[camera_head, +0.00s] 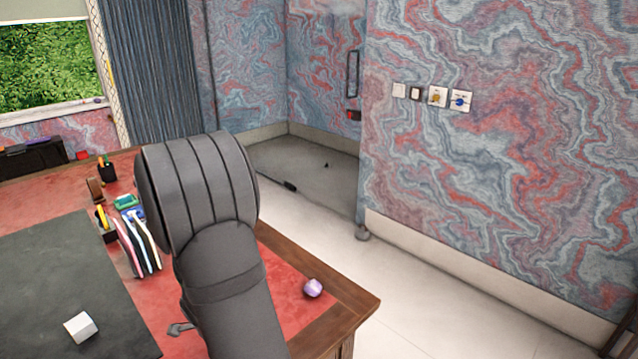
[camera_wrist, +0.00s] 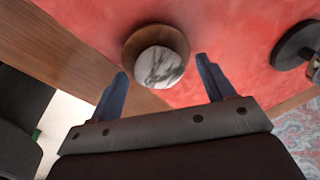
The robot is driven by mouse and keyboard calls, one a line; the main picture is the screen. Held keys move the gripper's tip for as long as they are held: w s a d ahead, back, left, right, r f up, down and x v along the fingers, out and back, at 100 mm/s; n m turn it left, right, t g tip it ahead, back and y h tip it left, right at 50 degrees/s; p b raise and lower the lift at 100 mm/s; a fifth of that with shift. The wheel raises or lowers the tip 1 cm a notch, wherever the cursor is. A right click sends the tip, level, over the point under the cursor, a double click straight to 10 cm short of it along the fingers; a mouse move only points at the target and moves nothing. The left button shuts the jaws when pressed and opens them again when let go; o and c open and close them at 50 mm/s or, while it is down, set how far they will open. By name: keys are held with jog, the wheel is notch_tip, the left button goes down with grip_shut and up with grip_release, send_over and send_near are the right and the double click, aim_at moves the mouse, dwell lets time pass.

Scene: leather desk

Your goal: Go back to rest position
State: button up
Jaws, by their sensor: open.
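My gripper (camera_wrist: 163,82) shows in the wrist view with its two blue-grey fingers spread apart and nothing between them. Beyond the fingertips, a round object with a brown wooden base and a white-grey marbled top (camera_wrist: 158,67) stands on the red leather desk (camera_wrist: 225,25). The fingers look apart from it. In the head view my dark grey arm rises over the right part of the desk (camera_head: 290,262) and hides what lies behind it; the gripper itself cannot be made out there.
A white cube (camera_head: 80,327) sits on the dark mat (camera_head: 60,275). Pens in a holder (camera_head: 107,170) and several long slim items (camera_head: 140,245) stand left of my arm. A dark round object (camera_wrist: 297,45) is at the wrist view's right.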

jog(key=shift+r, duration=0.1)
dwell(0.4)
notch_tip(320, 180, up, 12)
jog(key=s+f, duration=0.1)
jog(key=s, duration=0.1)
jog(key=f, duration=0.3)
jog(key=w+f, duration=0.1)
jog(key=f, duration=0.3)
jog(key=w+f, duration=0.1)
jog(key=f, duration=0.3)
jog(key=shift+f, duration=0.1)
notch_tip(320, 180, up, 4)
jog(key=shift+r, duration=0.2)
jog(key=d+r, duration=0.7)
jog(key=d, duration=0.5)
jog(key=w+d+f+m+h, duration=0.1)
jog(key=w+m, duration=0.2)
jog(key=w, duration=0.4)
jog(key=w+d+f+m, duration=0.1)
jog(key=w+d+m, duration=0.1)
jog(key=w, duration=0.4)
jog(key=w+a+f, duration=0.2)
jog(key=a+f, duration=0.1)
jog(key=a, duration=0.2)
jog(key=shift+a+m+g, duration=0.15)
jog(key=shift+m+g, duration=0.15)
jog(key=shift+m, duration=0.1)
